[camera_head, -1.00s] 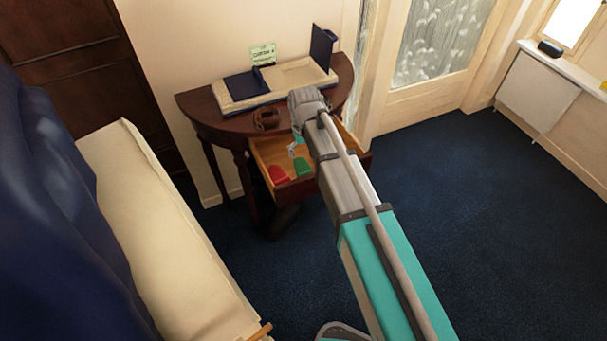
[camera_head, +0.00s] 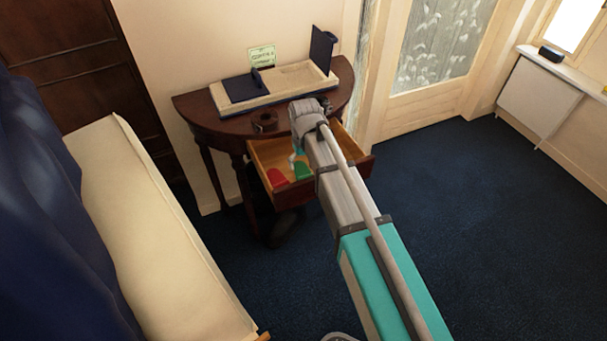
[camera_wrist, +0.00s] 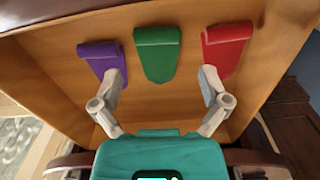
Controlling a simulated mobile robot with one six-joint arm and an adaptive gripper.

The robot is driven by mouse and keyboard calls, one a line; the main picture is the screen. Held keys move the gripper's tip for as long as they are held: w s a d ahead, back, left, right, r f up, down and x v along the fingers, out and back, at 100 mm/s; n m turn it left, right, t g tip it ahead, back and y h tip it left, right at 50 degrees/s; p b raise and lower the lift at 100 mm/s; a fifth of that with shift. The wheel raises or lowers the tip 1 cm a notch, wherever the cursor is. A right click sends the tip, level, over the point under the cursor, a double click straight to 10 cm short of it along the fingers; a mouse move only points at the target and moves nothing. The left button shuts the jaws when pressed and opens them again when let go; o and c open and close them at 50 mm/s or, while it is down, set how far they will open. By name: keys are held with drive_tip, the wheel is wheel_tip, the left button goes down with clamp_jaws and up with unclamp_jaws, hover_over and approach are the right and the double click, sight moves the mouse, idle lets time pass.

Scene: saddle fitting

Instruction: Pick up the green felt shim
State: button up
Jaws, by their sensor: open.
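The green felt shim (camera_wrist: 158,52) lies in the open wooden drawer, between a purple shim (camera_wrist: 101,60) on the left and a red shim (camera_wrist: 226,48) on the right in the wrist view. My gripper (camera_wrist: 161,76) is open and empty, its fingers spread to either side of the green shim. The left fingertip overlaps the purple shim's near end in the picture and the right one the red shim's. Whether they touch is unclear. In the head view the green shim (camera_head: 303,170) shows just beside my gripper (camera_head: 295,158); the purple shim is hidden there.
The drawer (camera_head: 262,160) is pulled out of a dark half-round table (camera_head: 200,115). A cream padded bench (camera_head: 150,220) stands left. Carpet at right is clear.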

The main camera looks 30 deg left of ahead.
sight(305, 174)
drive_tip(key=shift+f, duration=0.1)
drive_tip(key=shift+w+d+f+b, duration=0.1)
drive_tip(key=shift+w+f+b, duration=0.05)
drive_tip(key=shift+f+b, duration=2.45)
drive_tip(key=shift+r, duration=0.1)
drive_tip(key=c, duration=0.7)
